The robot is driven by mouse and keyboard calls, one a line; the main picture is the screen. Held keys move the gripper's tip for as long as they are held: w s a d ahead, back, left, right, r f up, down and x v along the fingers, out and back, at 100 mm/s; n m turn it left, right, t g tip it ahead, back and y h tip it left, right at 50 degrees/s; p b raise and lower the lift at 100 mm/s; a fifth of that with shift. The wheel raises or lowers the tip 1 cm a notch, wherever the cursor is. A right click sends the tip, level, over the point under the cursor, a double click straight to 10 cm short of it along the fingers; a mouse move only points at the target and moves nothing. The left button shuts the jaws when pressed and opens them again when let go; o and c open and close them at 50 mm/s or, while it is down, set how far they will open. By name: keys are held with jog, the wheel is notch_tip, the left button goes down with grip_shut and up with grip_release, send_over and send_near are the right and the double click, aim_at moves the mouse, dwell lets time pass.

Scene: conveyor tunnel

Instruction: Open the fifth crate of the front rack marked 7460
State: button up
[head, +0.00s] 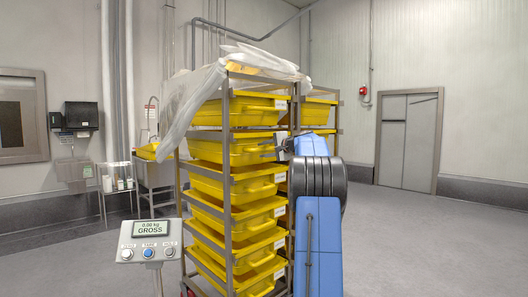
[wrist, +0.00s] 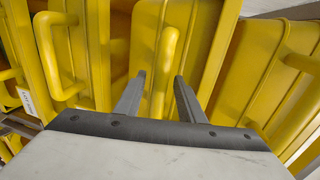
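The front rack (head: 231,190) holds several yellow crates stacked one above another. My gripper (head: 268,148) is at the right part of the second crate from the top (head: 222,151), which seems pushed in. In the wrist view my gripper (wrist: 160,80) is open, with one finger on each side of a yellow handle (wrist: 167,60). Gaps show between the fingers and the handle. Neighbouring crates with handles show to the left (wrist: 55,60) and right (wrist: 300,62). White labels are on the crates, but I cannot read the number 7460.
A second rack with yellow crates (head: 318,113) stands behind to the right. Clear plastic sheeting (head: 190,100) drapes over the front rack's top. A scale display (head: 150,240) stands at the front left, close to the rack. The floor (head: 430,245) to the right is clear.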

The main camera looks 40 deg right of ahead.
grip_shut()
jog(key=shift+s, duration=0.15)
jog(key=f+v, duration=0.3)
jog(key=v, duration=1.1)
jog(key=s+f+v, duration=0.1)
jog(key=f+v, duration=0.1)
jog(key=v, duration=1.2)
jog(key=shift+f, duration=0.45)
grip_release()
jog(key=shift+s, duration=0.1)
